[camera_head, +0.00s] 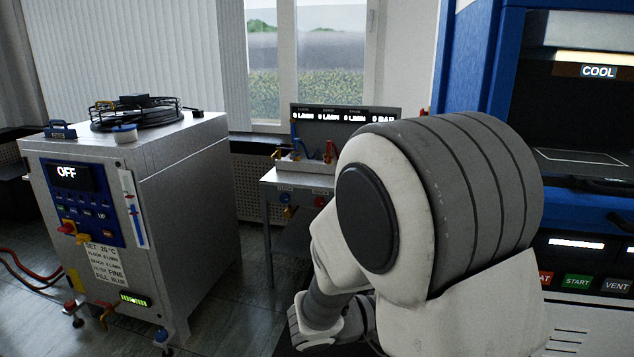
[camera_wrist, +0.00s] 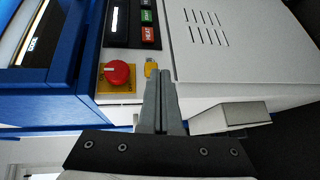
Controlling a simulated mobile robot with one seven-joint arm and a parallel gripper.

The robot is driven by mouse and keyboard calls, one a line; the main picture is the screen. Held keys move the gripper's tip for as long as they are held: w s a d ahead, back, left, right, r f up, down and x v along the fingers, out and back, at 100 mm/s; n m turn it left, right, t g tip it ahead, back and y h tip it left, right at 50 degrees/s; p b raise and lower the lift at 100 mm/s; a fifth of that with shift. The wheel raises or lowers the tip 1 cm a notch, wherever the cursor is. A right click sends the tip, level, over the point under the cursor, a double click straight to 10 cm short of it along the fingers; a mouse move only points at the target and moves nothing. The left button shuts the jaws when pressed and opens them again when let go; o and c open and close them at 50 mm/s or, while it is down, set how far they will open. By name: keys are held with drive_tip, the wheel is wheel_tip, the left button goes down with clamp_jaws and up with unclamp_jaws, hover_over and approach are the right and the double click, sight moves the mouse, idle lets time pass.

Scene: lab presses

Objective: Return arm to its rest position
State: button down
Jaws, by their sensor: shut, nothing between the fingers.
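My arm fills the middle and right of the head view, bent, with a large white and grey joint in front. My gripper (camera_wrist: 160,80) shows in the wrist view with its two grey fingers together, shut and empty. Its fingertips point toward the white front panel of the blue press, close to a small yellow tag and a red knob (camera_wrist: 117,73). I cannot tell whether the fingertips touch the panel. The gripper does not show clearly in the head view.
The blue press (camera_head: 463,60) stands at the right, its screen reading COOL. A grey cabinet (camera_head: 185,190) reading OFF stands at the left with a coiled hose on top. A small bench (camera_head: 268,180) with a flow display stands by the window. Dark floor lies open between cabinet and bench.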

drive_tip(key=s+a+r+m+g+y, duration=0.1)
drive_tip(key=s+a+m+g+y, duration=0.2)
drive_tip(key=s+y, duration=1)
drive_tip(key=s+a+r+t+y, duration=0.2)
drive_tip(key=s+a+r+t, duration=0.1)
drive_tip(key=a+r+t, duration=0.15)
wheel_tip(320, 180, up, 14)
drive_tip(key=p, duration=1.2)
drive_tip(key=shift+a+f+m+p, duration=0.25)
drive_tip(key=shift+m+p, duration=0.05)
drive_tip(key=shift+p, duration=0.1)
drive_tip(key=shift+w+d+g, duration=0.1)
drive_tip(key=shift+d+g, duration=0.05)
drive_tip(key=shift+g, duration=0.1)
